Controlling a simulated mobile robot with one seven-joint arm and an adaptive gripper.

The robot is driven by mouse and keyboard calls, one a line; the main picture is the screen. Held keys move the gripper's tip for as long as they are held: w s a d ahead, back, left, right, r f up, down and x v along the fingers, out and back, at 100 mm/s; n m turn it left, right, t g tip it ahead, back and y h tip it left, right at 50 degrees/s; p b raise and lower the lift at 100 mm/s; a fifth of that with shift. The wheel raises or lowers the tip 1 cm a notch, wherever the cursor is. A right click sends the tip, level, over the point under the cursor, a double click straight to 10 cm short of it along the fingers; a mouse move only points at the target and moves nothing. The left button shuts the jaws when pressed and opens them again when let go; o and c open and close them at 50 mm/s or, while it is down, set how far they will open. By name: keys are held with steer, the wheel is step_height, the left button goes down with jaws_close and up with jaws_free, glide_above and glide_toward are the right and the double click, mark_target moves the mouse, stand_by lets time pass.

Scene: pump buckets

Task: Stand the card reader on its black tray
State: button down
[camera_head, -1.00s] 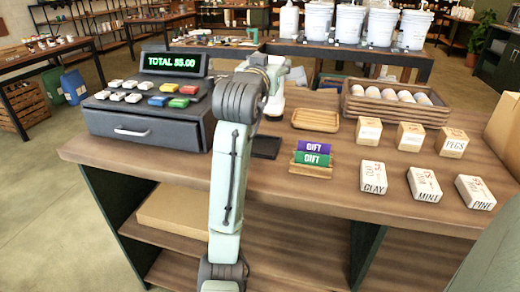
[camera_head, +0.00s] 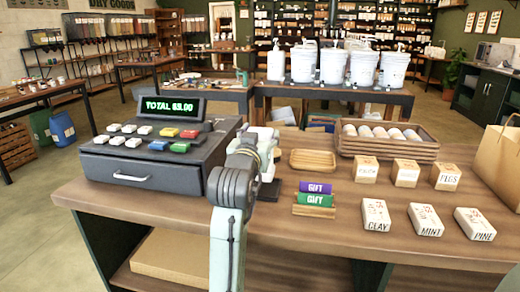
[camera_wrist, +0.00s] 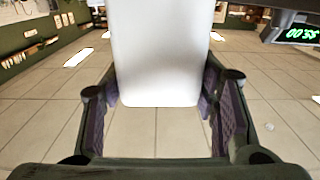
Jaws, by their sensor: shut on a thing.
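In the wrist view my gripper (camera_wrist: 160,72) is shut on a plain white slab with rounded corners, which I take to be the card reader (camera_wrist: 157,50). It reaches beyond the top of that view. In the head view my arm's end is above the counter, just right of the cash register, and hides the held reader and the fingers. The black tray (camera_head: 271,190) lies on the counter right of the register, mostly covered by my arm. Whether the reader is over the tray or touches it cannot be told.
The register (camera_head: 150,170) stands left of my arm. A gift-card holder (camera_head: 314,211), an empty wooden tray (camera_head: 312,160), and a crate (camera_head: 388,148) stand to the right. Several small labelled boxes and a paper bag (camera_head: 498,160) fill the right side. The counter's front strip is clear.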

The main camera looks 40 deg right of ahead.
steer(key=shift+f, duration=1.8)
steer(key=c, duration=0.6)
jaws_free()
steer(key=shift+f, duration=0.1)
steer(key=shift+r, duration=0.3)
steer(key=b+v, duration=0.2)
steer(key=v, duration=1)
steer(key=shift+f, duration=0.1)
